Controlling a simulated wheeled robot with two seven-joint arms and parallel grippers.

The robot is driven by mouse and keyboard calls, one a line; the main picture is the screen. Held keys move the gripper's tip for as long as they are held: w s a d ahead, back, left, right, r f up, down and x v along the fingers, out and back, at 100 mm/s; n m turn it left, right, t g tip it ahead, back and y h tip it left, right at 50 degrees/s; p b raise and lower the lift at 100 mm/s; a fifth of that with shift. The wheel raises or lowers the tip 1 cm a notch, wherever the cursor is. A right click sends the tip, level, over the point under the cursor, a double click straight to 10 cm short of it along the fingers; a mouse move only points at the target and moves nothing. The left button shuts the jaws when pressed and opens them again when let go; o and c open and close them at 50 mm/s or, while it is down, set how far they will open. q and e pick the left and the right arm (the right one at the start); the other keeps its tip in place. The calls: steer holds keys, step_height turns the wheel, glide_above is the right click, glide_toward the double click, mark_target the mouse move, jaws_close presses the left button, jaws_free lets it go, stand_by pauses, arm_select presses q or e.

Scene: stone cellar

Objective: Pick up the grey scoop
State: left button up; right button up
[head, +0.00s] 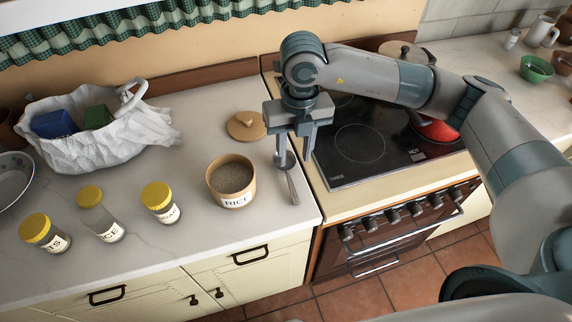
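The grey scoop (292,186) is on the white countertop near its right end, just right of the rice container. Its narrow end points toward the front edge of the counter. Its far end is partly hidden by my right gripper (295,150). The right gripper points down over that far end, with its two fingers apart and a gap between them. I cannot tell whether a finger touches the scoop. My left gripper is not in view.
An open tub labelled RICE (232,182) stands close left of the scoop, with a round wooden lid (246,126) behind it. Yellow-lidded jars (161,201) and a white bag (95,148) are further left. A black cooktop (365,150) with a red pan (436,129) adjoins on the right.

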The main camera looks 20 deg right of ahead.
steer(key=p, duration=0.2)
glide_above(292, 184)
step_height(292, 184, down, 5)
steer(key=shift+d+f, duration=0.1)
steer(key=shift+f, duration=0.7)
steer(key=f+p, duration=0.1)
steer(key=p, duration=0.1)
steer(key=shift+f+p, duration=0.3)
step_height(292, 184, down, 3)
steer(key=shift+r+p, duration=0.1)
steer(key=shift+p, duration=0.65)
steer(key=shift+w+f, duration=0.1)
steer(key=shift+f, duration=0.25)
jaws_close()
